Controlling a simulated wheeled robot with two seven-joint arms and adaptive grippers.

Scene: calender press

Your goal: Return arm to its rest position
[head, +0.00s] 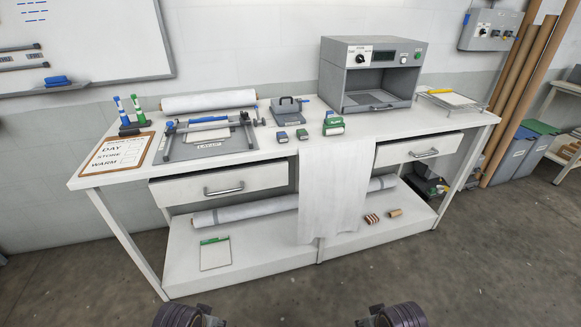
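Two dark ridged ends of my arms show at the bottom edge of the head view, cut off by the frame. The one on the left, on my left gripper's side (190,315), and the one on the right, on my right gripper's side (392,315), are both in front of the white workbench (262,262), low and apart from it. Neither touches any object that I can see. The fingers cannot be made out, so whether either gripper is open or shut is hidden.
The bench top holds a grey press (370,72), a roller frame (207,137), a clipboard (117,152) and several small boxes. A white cloth (332,195) hangs over the front between a left drawer (222,186) and a right drawer (420,151). Floor before the bench is clear.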

